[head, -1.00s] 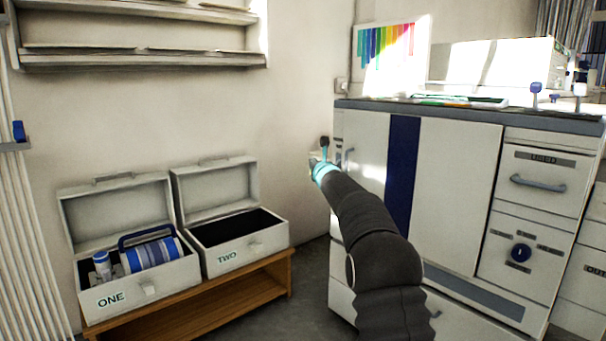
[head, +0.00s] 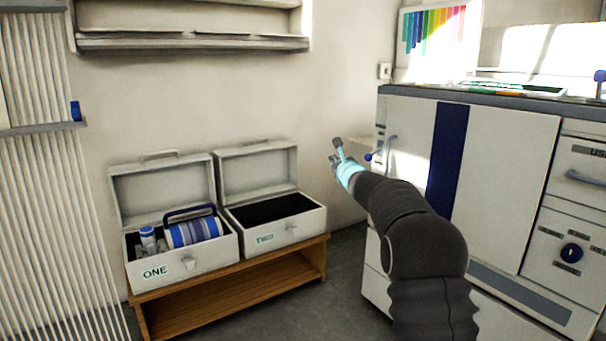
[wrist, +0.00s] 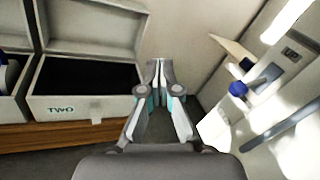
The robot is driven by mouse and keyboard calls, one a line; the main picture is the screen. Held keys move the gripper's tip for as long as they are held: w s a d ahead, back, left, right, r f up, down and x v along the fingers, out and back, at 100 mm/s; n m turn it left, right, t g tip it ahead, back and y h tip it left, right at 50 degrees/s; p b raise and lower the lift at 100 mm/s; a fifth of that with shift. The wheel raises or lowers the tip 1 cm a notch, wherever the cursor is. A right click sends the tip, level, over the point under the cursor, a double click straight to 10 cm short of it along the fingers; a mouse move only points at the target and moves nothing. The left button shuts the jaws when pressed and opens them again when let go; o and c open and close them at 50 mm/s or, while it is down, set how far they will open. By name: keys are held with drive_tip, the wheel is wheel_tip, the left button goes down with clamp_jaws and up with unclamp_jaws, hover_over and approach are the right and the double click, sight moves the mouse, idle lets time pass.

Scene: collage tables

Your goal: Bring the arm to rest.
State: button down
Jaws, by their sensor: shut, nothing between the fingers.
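My gripper (head: 338,152) is at the end of my raised dark arm, in the air between the open box TWO and the white cabinet in the head view. In the wrist view its two fingers (wrist: 159,68) meet at the tips with nothing between them. It touches nothing that I can see.
Box ONE (head: 165,266) holds a blue-striped roll and a small bottle. Box TWO (head: 280,235) looks empty; both lids are up. They stand on a wooden bench (head: 230,293). The white cabinet (head: 500,190) with a blue knob (wrist: 238,89) is close on the right.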

drive_tip(key=s+a+f+n+g+y+p, duration=0.1)
drive_tip(key=s+a+f+n+g+y, duration=0.5)
drive_tip(key=s+n, duration=0.6)
drive_tip(key=s+a+f+n+g+h+p, duration=0.25)
drive_tip(key=s+n+g, duration=0.4)
drive_tip(key=s, duration=0.95)
drive_tip(key=s+d+f+n+g+h+p, duration=0.1)
drive_tip(key=s+d+n+h+p, duration=0.3)
drive_tip(key=s, duration=1.1)
drive_tip(key=s+d+n+g+h, duration=0.15)
drive_tip(key=s+d+n, duration=0.4)
drive_tip(key=s, duration=0.95)
drive_tip(key=s+d+r+n+t+h+p, duration=0.1)
drive_tip(key=s+r+t+p, duration=0.2)
drive_tip(key=s+r, duration=0.3)
drive_tip(key=shift+s, duration=0.2)
drive_tip(key=shift+d+r, duration=0.1)
